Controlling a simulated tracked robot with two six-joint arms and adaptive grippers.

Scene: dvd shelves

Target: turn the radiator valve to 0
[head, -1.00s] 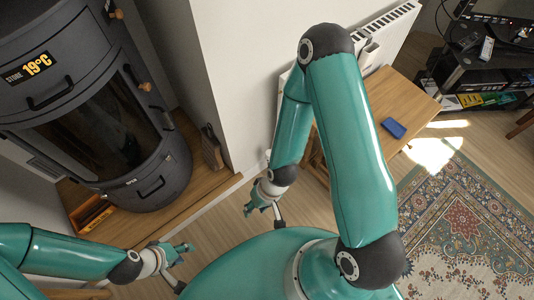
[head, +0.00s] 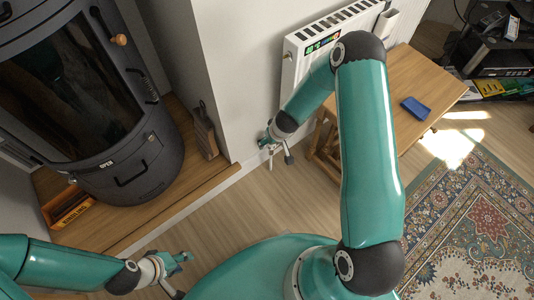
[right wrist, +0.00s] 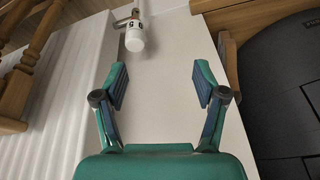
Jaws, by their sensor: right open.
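The white radiator (head: 290,62) hangs on the wall behind my right arm in the head view. In the right wrist view its ribbed white panel (right wrist: 62,95) fills the left side. The radiator valve (right wrist: 135,38) is a white cylinder head on a metal pipe at the top of that view. My right gripper (right wrist: 162,82) is open and empty. The valve lies beyond its fingertips, closer to the left finger, not between them. In the head view my right gripper (head: 275,142) is low near the wall. My left gripper (head: 178,262) is at lower left, away from the radiator; its opening is unclear.
A wooden table (head: 390,95) with a blue tray-like item (head: 414,108) stands right of my right arm. A dark stove (head: 110,110) stands on a wooden platform at left. A brush (head: 204,130) leans by the wall. A patterned rug (head: 480,215) lies at right.

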